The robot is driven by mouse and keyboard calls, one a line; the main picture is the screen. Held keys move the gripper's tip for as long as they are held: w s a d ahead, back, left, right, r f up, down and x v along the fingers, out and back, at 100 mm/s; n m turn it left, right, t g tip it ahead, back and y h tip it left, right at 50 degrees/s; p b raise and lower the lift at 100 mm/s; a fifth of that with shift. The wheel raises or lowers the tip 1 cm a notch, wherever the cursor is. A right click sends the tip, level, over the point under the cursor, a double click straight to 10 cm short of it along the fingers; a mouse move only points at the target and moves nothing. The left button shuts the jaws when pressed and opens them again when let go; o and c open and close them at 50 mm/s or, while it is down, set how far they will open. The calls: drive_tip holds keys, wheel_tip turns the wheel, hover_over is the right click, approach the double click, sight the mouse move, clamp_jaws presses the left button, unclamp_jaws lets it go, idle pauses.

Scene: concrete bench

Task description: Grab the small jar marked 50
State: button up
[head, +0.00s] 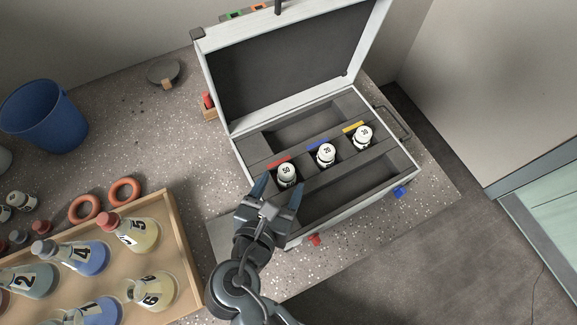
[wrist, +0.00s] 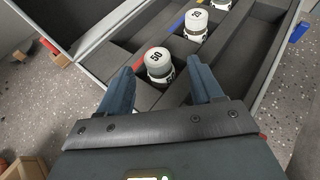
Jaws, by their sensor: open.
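The small white jar marked 50 (head: 286,173) stands upright in the leftmost compartment of the open case's foam insert, by a red tab. It also shows in the wrist view (wrist: 158,64), between and just beyond my fingertips. My gripper (head: 277,192) is open, with one finger on either side of the jar's near side; I cannot tell whether either finger touches it. The jar marked 20 (head: 326,154) stands by a blue tab, and the jar marked 30 (head: 362,136) by a yellow tab.
The case (head: 319,213) has its lid (head: 290,65) raised at the back. A wooden tray (head: 188,262) of numbered flasks lies at the left. Speckled bench is bare between tray and case.

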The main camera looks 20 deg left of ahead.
sight(286, 169)
drive_tip(key=x, duration=0.6)
drive_tip(key=shift+a+r, duration=0.2)
drive_tip(key=shift+r, duration=0.05)
drive_tip(key=c, duration=1.1)
